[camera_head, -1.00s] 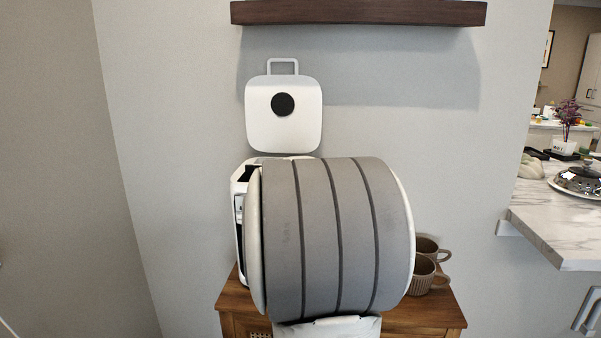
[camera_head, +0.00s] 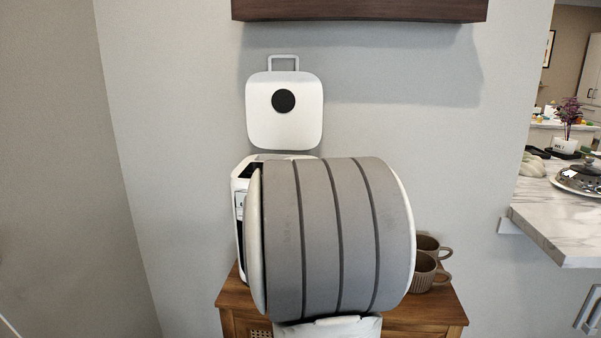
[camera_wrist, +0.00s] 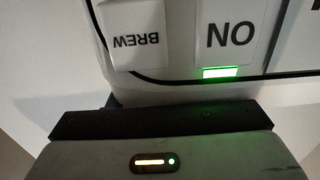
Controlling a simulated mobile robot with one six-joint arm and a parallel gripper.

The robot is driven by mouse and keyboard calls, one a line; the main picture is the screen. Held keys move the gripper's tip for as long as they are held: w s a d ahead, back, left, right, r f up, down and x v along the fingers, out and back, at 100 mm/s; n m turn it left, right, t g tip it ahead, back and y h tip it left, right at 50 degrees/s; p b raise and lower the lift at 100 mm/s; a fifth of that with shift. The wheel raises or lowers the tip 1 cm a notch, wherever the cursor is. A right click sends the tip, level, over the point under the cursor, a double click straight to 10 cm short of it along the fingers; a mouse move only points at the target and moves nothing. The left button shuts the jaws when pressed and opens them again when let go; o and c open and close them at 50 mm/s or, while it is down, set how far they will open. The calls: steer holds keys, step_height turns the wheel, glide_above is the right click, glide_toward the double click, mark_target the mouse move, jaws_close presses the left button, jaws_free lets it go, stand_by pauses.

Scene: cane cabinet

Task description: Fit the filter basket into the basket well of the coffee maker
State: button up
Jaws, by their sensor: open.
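The white coffee maker (camera_head: 241,215) stands on a wooden cabinet, mostly hidden behind my grey arm in the head view. A white rounded panel (camera_head: 284,115) with a black disc and a handle loop stands upright above it; it looks like the raised lid. In the wrist view the coffee maker's front (camera_wrist: 188,55) is very close and upside down, with BREW and ON labels and a lit green bar under ON. My gripper (camera_wrist: 160,120) shows as a dark band and pale housing against this front; it is open, with nothing seen in it. The filter basket and basket well are not visible.
Two brown mugs (camera_head: 424,272) stand on the cabinet top (camera_head: 440,305), right of my arm. A dark wall shelf (camera_head: 360,10) hangs above. A marble counter (camera_head: 560,215) with a domed metal dish (camera_head: 582,178) is at the right. The wall between is clear.

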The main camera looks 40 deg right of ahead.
steer(key=shift+f, duration=0.25)
steer(key=v, duration=0.7)
steer(key=shift+s+a, duration=0.2)
steer(key=shift+a, duration=0.15)
steer(key=shift+r, duration=0.1)
